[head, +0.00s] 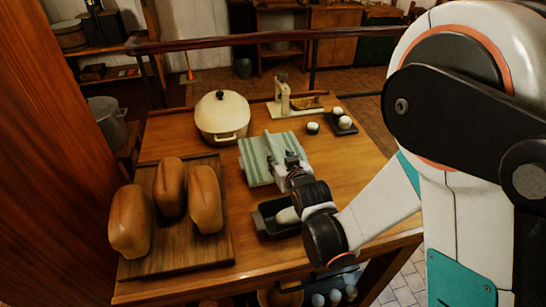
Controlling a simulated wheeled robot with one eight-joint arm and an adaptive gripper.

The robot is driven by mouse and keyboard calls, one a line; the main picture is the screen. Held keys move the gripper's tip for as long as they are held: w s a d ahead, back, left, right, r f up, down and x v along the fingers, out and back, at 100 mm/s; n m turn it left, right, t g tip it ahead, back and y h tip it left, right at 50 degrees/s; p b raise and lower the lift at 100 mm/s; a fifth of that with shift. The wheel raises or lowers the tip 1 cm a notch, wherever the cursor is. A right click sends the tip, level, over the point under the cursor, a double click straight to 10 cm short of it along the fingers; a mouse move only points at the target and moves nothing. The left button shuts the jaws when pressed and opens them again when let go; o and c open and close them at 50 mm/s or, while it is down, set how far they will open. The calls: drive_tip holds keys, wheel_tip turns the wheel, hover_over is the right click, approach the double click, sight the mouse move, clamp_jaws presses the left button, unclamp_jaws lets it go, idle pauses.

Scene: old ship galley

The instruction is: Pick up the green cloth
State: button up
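The green cloth (262,154), striped green and white, lies on the wooden table (180,138) near its middle. My gripper (290,160) is at the cloth's right part, with my arm reaching in from the right. It covers some of the cloth's right side. The fingers are small and partly hidden by the wrist, so I cannot tell whether they are open or touching the cloth.
A cream lidded pot (222,117) stands behind the cloth. Three loaves sit on a wooden board (222,258) at left. A dark tray (262,226) with a pale item lies under my wrist. A cream device (281,95) and small cups (345,122) stand behind.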

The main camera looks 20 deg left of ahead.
sight(273, 149)
drive_tip(key=b+x, duration=0.2)
drive_tip(key=x, duration=0.7)
drive_tip(key=shift+w, duration=0.35)
drive_tip(key=shift+d+r, duration=0.1)
clamp_jaws()
